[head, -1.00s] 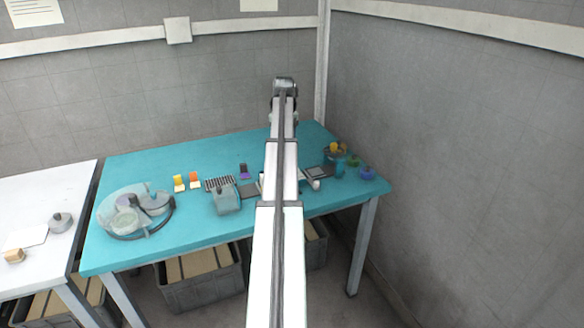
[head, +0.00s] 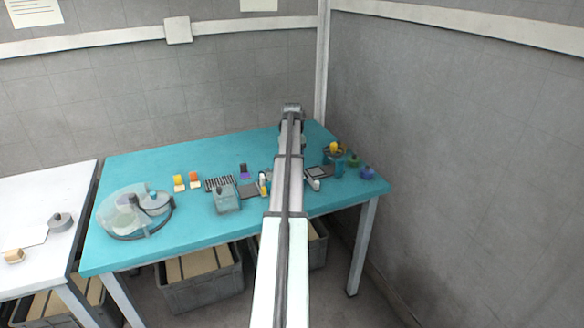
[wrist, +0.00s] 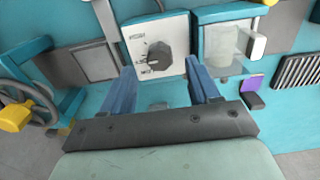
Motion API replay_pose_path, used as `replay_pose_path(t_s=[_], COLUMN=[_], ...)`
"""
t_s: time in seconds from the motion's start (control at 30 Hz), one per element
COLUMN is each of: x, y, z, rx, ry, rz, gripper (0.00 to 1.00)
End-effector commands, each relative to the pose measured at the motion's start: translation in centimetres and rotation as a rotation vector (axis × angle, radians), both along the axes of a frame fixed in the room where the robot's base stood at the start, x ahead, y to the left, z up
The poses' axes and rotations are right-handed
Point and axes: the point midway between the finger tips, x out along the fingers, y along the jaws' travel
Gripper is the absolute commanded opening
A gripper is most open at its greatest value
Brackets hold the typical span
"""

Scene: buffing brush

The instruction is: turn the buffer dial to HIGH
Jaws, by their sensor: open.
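The buffer dial (wrist: 158,60) is a dark faceted knob on a white panel (wrist: 137,35) with small dark markings, seen in the wrist view. The markings are too small to read, so I cannot tell the dial's setting. My gripper (wrist: 159,68) is open, with one blue finger to the left of the dial and one to the right. The fingers show no clear contact with the knob. In the head view my arm covers the dial and the gripper's fingers.
A teal-framed unit with a clear cup (wrist: 225,42) stands close right of the panel. A grey square plate (wrist: 90,62) lies left. On the teal table (head: 215,245), a round clear-covered device (head: 125,210) and a small grey box (head: 227,200) sit left of my arm.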

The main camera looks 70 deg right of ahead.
Motion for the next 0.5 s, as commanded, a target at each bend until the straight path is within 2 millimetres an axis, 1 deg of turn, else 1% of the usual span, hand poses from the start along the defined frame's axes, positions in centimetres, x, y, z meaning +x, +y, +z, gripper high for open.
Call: replay_pose_path(t_s=[0.03, 0.1, 0.2, 0.33, 0.5], x=[0.0, 0.0, 0.0, 0.0, 0.0], y=[0.1, 0.0, 0.0, 0.0, 0.0], z=[-0.7, -1.5, -2.2, -2.8, -3.0], rx=[0.001, 0.001, 0.001, 0.0, -0.001], ry=[0.001, 0.0, 0.001, 0.0, -0.001], rz=[0.0, 0.0, 0.0, 0.0, 0.0], gripper=[0.61, 0.61, 0.61, 0.61, 0.61])
